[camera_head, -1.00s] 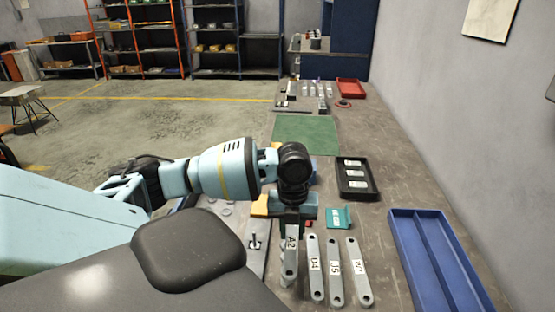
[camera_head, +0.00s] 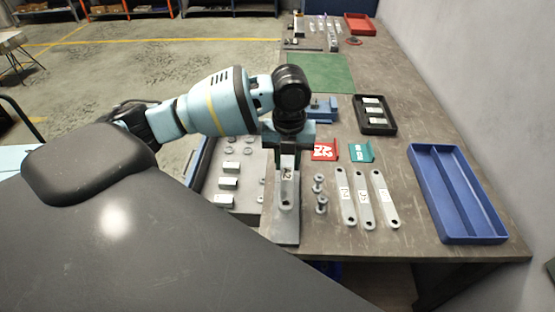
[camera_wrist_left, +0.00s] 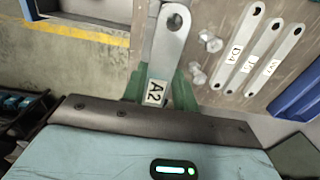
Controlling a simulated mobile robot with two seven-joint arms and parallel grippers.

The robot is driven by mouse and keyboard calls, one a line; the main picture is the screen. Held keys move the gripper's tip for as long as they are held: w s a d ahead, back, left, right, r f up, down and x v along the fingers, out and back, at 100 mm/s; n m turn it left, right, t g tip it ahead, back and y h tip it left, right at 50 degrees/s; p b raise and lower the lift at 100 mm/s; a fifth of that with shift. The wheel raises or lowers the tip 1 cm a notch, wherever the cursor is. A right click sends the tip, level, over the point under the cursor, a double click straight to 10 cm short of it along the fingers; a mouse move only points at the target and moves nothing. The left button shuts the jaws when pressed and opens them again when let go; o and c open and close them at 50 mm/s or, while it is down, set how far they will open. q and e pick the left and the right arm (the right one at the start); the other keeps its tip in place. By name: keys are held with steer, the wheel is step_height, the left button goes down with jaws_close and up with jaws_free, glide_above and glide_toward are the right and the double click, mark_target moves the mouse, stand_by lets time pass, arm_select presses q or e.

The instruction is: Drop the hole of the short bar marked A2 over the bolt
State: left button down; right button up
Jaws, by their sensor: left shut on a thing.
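The short bar marked A2 (camera_head: 287,188) is a flat grey metal bar with a white label. My left gripper (camera_head: 286,152) is shut on its upper end, and the bar hangs down in front of a grey metal plate (camera_head: 285,232). In the left wrist view, the bar (camera_wrist_left: 168,45) runs between the green fingers (camera_wrist_left: 158,92), and its free end has a round hole. The plate's bolt is not visible now; the bar and gripper cover that area. I cannot tell whether the hole is over it. My right gripper is not in view.
Two loose bolts (camera_head: 320,194) stand just right of the plate. Several labelled bars (camera_head: 363,205) lie farther right, then a blue divided tray (camera_head: 472,232). Metal blocks (camera_head: 228,183) lie left.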

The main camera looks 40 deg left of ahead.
mark_target(288, 165)
arm_select(q)
steer(key=shift+w+d+f, duration=0.1)
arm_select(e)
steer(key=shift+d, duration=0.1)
arm_select(q)
steer(key=shift+f, duration=0.15)
steer(key=shift+f, duration=1.95)
